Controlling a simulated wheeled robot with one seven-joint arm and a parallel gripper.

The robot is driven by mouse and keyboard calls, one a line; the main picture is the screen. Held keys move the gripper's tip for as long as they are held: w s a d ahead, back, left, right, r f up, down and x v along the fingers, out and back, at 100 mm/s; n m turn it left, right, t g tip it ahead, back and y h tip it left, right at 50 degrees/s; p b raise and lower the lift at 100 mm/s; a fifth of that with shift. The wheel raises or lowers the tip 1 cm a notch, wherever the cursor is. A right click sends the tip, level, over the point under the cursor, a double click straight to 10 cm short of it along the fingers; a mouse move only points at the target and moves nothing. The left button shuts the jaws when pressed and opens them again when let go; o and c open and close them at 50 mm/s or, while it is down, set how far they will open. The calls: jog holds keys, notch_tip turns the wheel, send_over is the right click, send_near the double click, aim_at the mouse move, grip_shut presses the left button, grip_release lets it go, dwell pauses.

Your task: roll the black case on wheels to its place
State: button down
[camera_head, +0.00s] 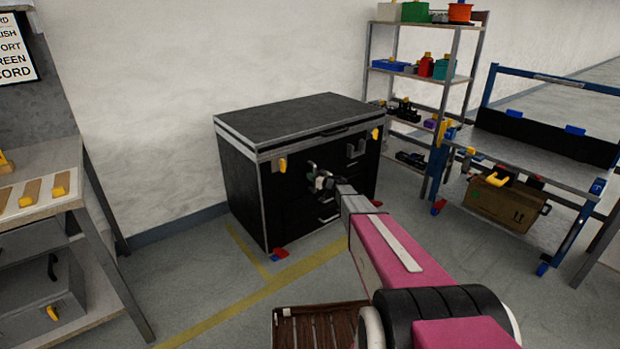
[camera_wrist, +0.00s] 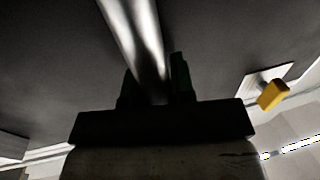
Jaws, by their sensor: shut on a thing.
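The black case (camera_head: 290,115) stands upright against the white wall, with pale metal edges, yellow latches and a red and blue caster at its near bottom corner. My gripper (camera_head: 320,180) is at the middle of the case's front face, shut on a metal bar handle. In the wrist view, the shiny bar handle (camera_wrist: 138,40) runs between the two dark fingers of my gripper (camera_wrist: 155,85). The wrist view also shows the dark face of the case (camera_wrist: 50,60) and one yellow latch (camera_wrist: 272,95). My arm hides part of the case's lower right front.
Yellow floor lines (camera_head: 240,302) run in front of and beside the case. A shelf rack (camera_head: 425,75) and a blue-framed cart (camera_head: 530,155) stand at right. A workbench (camera_head: 60,165) stands at left. A brown slatted thing (camera_head: 315,325) lies low in front.

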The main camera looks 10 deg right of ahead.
jog(key=c, duration=1.2)
grip_release()
jog(key=shift+c, duration=0.2)
jog(key=v, duration=1)
jog(key=shift+s+d, duration=0.25)
jog(key=shift+d, duration=0.05)
